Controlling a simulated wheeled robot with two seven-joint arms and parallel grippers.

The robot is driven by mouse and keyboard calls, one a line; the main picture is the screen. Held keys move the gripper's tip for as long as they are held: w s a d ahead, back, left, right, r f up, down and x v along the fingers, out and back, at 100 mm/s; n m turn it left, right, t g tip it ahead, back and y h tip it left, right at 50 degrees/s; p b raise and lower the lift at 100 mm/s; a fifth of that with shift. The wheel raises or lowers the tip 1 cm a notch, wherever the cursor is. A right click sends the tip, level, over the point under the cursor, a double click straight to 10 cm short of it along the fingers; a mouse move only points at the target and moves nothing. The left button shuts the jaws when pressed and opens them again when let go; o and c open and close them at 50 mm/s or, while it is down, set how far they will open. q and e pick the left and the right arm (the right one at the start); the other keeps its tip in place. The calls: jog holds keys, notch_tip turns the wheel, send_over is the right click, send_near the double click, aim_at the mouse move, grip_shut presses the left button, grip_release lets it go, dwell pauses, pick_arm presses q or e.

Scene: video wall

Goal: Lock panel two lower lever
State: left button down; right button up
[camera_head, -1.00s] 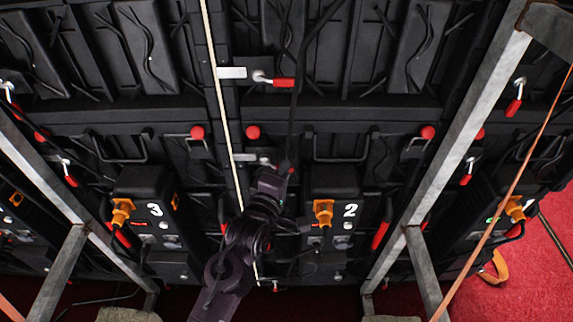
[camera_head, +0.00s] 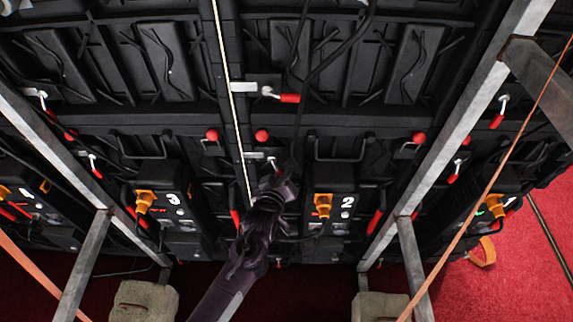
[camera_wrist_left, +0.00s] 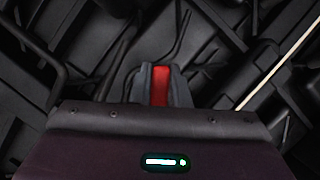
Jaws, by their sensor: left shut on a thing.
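Panel two (camera_head: 342,180) is the dark box marked 2, right of the pale seam strip. Its lower lever (camera_head: 273,161) has a silver arm beside a pale latch plate (camera_head: 254,156) at the seam. The lever slants down and right, and its red handle is mostly hidden by my left gripper (camera_head: 279,180). In the left wrist view, my left gripper (camera_wrist_left: 160,85) is shut around the red handle (camera_wrist_left: 161,86). The upper lever (camera_head: 289,98) of the seam points right, its red handle lying almost level. My right gripper is out of view.
A black cable (camera_head: 302,85) hangs close by the lever. An orange plug (camera_head: 323,205) sits left of the number 2. Slanted metal struts (camera_head: 460,125) stand on both sides, with weights (camera_head: 143,300) at the floor. The red carpet (camera_head: 300,300) in front is open.

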pick_arm(q)
jog(key=shift+a+f+m+y+p, duration=0.25)
jog(key=shift+a+m+y+p, duration=0.55)
jog(key=shift+m+p, duration=0.3)
jog(key=shift+a+f+m+y+p, duration=0.2)
jog(key=shift+a+m+y+p, duration=0.6)
jog(key=shift+m, duration=0.5)
jog(key=c, duration=1.4)
grip_release()
jog(key=shift+d, duration=0.1)
jog(key=v, duration=0.7)
jog(key=shift+s+r, duration=0.25)
